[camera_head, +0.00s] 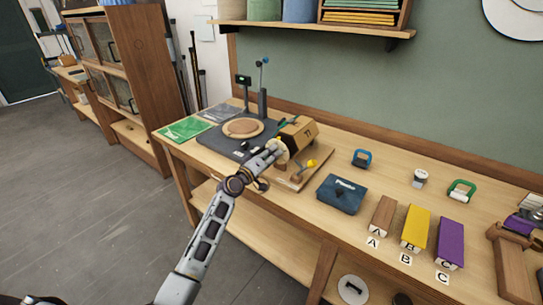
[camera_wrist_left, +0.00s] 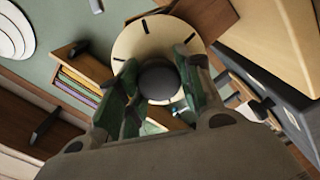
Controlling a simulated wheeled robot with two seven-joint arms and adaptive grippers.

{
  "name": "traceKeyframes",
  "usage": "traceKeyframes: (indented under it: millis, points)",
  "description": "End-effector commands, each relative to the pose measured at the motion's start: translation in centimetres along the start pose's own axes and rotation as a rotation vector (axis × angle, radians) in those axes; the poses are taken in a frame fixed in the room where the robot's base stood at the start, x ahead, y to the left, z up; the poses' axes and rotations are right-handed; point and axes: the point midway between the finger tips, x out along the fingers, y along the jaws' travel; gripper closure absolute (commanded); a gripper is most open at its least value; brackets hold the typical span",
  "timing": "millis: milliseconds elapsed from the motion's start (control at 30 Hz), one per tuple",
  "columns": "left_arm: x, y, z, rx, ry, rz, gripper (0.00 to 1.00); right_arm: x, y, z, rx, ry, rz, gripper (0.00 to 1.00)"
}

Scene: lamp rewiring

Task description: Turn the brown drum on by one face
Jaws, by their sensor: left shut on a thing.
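The brown drum (camera_head: 301,131) is a faceted wooden body with dark markings, mounted over a wooden base (camera_head: 297,179) on the table. A cream disc with black tick marks (camera_wrist_left: 143,40) fills the upper middle of the left wrist view, with a dark round knob (camera_wrist_left: 157,80) at its centre. My left gripper (camera_head: 274,149) is at the drum's near left end. In the left wrist view its green-padded fingers (camera_wrist_left: 158,88) are closed around the dark knob. The gripper partly hides the disc in the head view. My right gripper is not seen.
A yellow-tipped lever (camera_head: 312,163) stands at the base's right. A dark turntable stand with a round wooden plate (camera_head: 243,128) lies behind left. A blue box (camera_head: 342,194) and brown, yellow and purple blocks (camera_head: 416,228) stand to the right. A shelf (camera_head: 310,29) hangs above.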

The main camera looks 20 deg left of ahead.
Motion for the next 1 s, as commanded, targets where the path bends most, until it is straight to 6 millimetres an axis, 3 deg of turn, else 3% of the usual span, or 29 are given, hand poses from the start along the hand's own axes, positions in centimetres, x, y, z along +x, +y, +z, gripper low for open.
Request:
traceKeyframes:
  millis: [367, 400, 567, 1000]
  points:
    - [0.0, -0.1, 0.0, -0.004, 0.001, -0.001, 0.88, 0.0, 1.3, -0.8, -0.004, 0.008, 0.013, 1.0]
    - [0.0, -0.1, 0.0, -0.003, 0.001, -0.001, 0.63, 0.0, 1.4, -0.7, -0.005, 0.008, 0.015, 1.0]
    - [0.0, -0.1, 0.0, -0.003, 0.001, -0.001, 0.43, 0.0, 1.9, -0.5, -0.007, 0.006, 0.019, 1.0]
    - [-0.2, -0.1, 0.0, -0.003, 0.0, -0.001, 0.43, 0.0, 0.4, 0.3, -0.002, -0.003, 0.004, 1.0]
